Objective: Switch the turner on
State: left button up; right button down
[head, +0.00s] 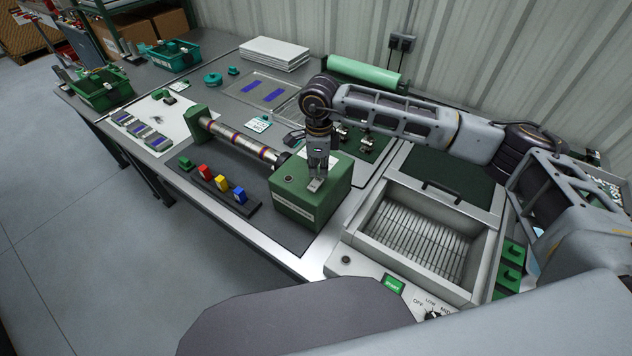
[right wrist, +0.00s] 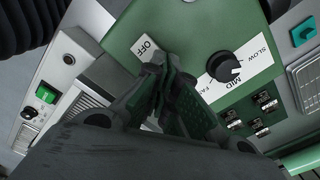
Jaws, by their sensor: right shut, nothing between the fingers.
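The turner is a green box (head: 310,205) with a banded metal rod (head: 240,146) running from it to a small green end block. My right gripper (head: 315,184) is shut and empty, pointing down at the top of the box. In the right wrist view the shut fingertips (right wrist: 160,62) are beside a white OFF label (right wrist: 144,46) on the green top. The switch itself is hidden behind the fingers, and I cannot tell whether they touch it. A black knob (right wrist: 225,67) with SLOW, MID and FAST marks is to the right. My left gripper is out of view.
A metal tray unit with a slatted bed (head: 420,235) stands right of the turner, with a green rocker (head: 393,284) on its front. A rack of coloured blocks (head: 222,184) lies in front of the rod. A green roll (head: 363,75) is at the wall.

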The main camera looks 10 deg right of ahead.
aim_at(318, 179)
jog(key=shift+f+b, duration=0.4)
jog(key=shift+f, duration=0.1)
dwell(0.5)
jog(key=shift+d+f+b, duration=0.1)
jog(key=shift+f+b, duration=0.4)
jog(key=shift+f, duration=0.15)
dwell(0.7)
jog(key=shift+f, duration=0.1)
jog(key=shift+s, duration=0.1)
jog(key=shift+r, duration=0.55)
jog(key=shift+r+p, duration=1.25)
jog(key=shift+r, duration=1.8)
